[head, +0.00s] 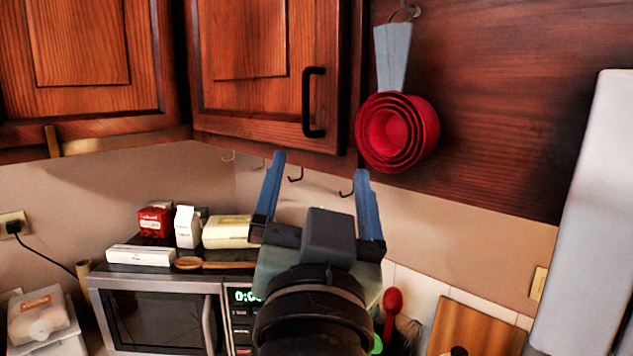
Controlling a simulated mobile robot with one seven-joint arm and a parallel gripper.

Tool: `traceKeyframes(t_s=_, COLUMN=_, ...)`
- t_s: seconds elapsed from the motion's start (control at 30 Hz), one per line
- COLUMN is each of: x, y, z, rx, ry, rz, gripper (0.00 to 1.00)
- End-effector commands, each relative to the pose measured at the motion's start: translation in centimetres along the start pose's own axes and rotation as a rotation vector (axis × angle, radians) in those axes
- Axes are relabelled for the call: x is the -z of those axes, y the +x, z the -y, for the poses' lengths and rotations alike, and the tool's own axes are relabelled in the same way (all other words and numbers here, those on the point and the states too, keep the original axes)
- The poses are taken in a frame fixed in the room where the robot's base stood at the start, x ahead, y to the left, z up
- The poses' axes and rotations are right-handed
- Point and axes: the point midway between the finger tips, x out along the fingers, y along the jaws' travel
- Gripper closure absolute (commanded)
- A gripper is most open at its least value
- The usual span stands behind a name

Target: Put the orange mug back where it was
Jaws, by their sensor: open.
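No orange mug shows in the head view. My gripper (320,162) is raised in the middle of the view, with its two blue fingers spread apart and pointing up. No mug hangs on the hooks that I see. My arm hides part of the counter and the microwave's right side.
The microwave (155,318) carries a red box (154,222), a white carton (187,227), a cream container (226,232) and a wooden spoon (215,265). Red measuring cups (398,132) hang at the upper right. A cutting board (480,325) stands below. A pale upright panel (590,215) is at the right.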

Motion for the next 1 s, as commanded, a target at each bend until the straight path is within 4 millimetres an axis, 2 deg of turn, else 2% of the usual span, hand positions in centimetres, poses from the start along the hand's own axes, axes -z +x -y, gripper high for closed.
traceKeyframes(t_s=0.03, x=3.7, y=-1.2, z=1.0, rx=0.035, ry=-0.055, rz=-0.111, gripper=0.1)
traceKeyframes(t_s=0.1, x=7.6, y=-2.9, z=2.0, rx=0.066, ry=-0.126, rz=-0.242, gripper=0.1)
traceKeyframes(t_s=0.2, x=11.2, y=-4.9, z=2.9, rx=0.084, ry=-0.194, rz=-0.368, gripper=0.1)
traceKeyframes(t_s=0.3, x=12.9, y=-6.0, z=3.3, rx=0.088, ry=-0.227, rz=-0.429, gripper=0.1)
traceKeyframes(t_s=1.0, x=13.0, y=-6.1, z=3.4, rx=0.088, ry=-0.234, rz=-0.436, gripper=0.1)
